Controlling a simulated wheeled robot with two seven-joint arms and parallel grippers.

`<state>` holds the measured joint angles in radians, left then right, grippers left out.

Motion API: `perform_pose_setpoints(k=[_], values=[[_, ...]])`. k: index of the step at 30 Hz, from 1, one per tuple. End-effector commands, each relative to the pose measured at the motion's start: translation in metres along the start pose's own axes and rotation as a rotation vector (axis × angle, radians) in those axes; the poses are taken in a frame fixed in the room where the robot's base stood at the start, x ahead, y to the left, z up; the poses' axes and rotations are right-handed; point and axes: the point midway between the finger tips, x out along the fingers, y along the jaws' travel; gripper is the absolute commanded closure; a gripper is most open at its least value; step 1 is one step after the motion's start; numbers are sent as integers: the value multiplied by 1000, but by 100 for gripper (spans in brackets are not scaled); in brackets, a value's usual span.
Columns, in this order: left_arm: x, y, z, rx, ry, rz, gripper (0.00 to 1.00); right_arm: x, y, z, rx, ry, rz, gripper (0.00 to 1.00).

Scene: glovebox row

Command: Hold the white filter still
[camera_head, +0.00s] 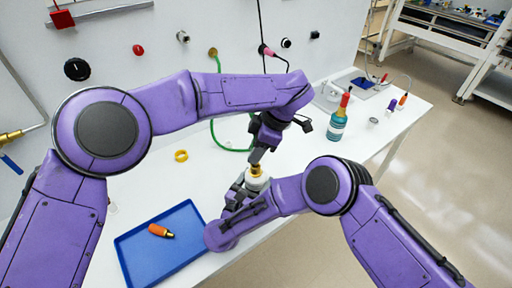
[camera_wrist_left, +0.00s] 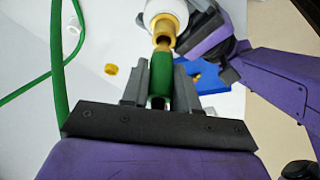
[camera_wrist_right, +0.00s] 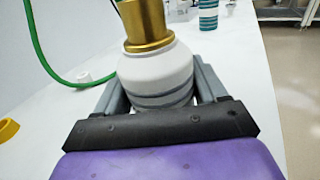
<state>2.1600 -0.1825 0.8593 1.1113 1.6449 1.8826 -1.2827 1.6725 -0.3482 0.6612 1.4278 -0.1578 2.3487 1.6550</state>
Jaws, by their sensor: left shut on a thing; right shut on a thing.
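The white filter (camera_head: 259,184) has a brass fitting (camera_wrist_right: 146,22) on top and stands upright above the table. My right gripper (camera_wrist_right: 158,98) is shut around its lower white body, one finger on each side. My left gripper (camera_wrist_left: 161,88) is shut on a green connector (camera_wrist_left: 161,72) with a brass-coloured tip. In the left wrist view the tip lines up with the filter's brass fitting (camera_wrist_left: 165,34); I cannot tell whether it is seated inside. In the head view the left gripper (camera_head: 257,158) is directly above the filter, and the connector is mostly hidden.
A blue tray (camera_head: 135,254) with an orange piece (camera_head: 159,231) lies at the front left. A yellow ring (camera_head: 181,155) lies on the table. A green hose (camera_head: 217,136) hangs from the wall panel. A teal bottle (camera_head: 337,126) with a red top stands to the right.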

Motion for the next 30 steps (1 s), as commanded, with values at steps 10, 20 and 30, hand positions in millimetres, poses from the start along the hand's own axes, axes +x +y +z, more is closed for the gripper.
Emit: perform_pose_setpoints(k=[10, 20, 30], values=[[8, 0, 3, 1, 0, -1, 100, -1, -1, -2, -2, 3, 0, 68], [16, 0, 7, 0, -1, -1, 100, -1, -1, -2, -2, 3, 0, 68], [18, 0, 7, 0, 0, 0, 41, -1, 0, -2, -2, 3, 0, 68]])
